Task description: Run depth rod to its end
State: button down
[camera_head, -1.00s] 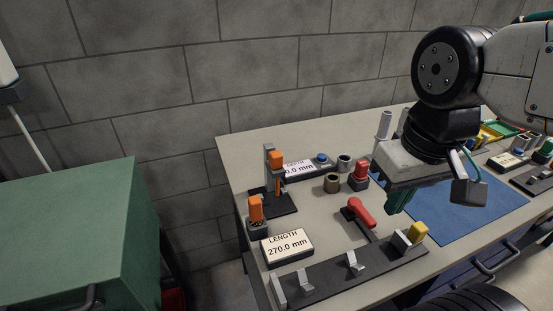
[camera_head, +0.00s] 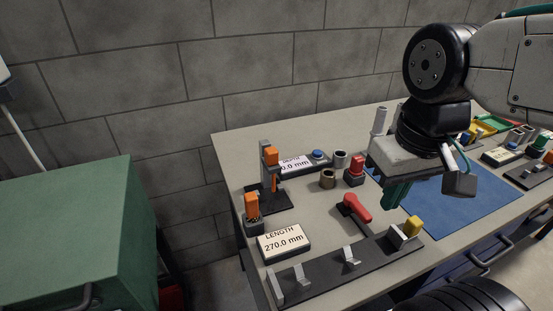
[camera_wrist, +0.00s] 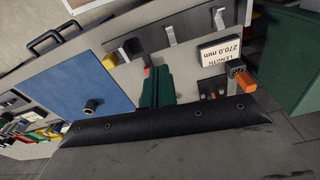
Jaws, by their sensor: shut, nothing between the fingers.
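The depth station stands at the back left of the table in the head view, a dark base with a grey post and an orange-topped depth rod (camera_head: 271,156). Its white DEPTH display (camera_head: 294,165) is partly hidden; "0.0 mm" is legible. My gripper (camera_head: 394,196) has green fingers. They are shut and empty, above the table at the left edge of the blue mat, well to the right of the depth rod. The fingers (camera_wrist: 158,86) also show in the wrist view, where an orange part (camera_wrist: 246,82) lies to their right; I cannot tell whether it is the rod.
A LENGTH display (camera_head: 284,241) reading 270.0 mm, an orange-handled block (camera_head: 252,206) and a red lever (camera_head: 356,207) lie at the front left. A rail with metal clips (camera_head: 325,278) and a yellow block (camera_head: 413,226) runs along the front. A green cabinet (camera_head: 70,215) stands left.

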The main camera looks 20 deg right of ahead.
jog(key=w+d+f+m+g+y, duration=0.1)
jog(key=w+f+m+g+y, duration=0.15)
jog(key=w+f, duration=0.2)
jog(key=m+y, duration=1.2)
jog(key=m, duration=0.2)
send_near(278, 154)
notch_tip(278, 154, down, 5)
jog(key=w+d, duration=0.1)
jog(key=d, duration=0.1)
jog(key=x, duration=0.9)
jog(key=shift+a+f, duration=0.25)
jog(key=shift+f, duration=0.1)
jog(key=shift+w+r, duration=0.1)
jog(key=shift+r, duration=2.65)
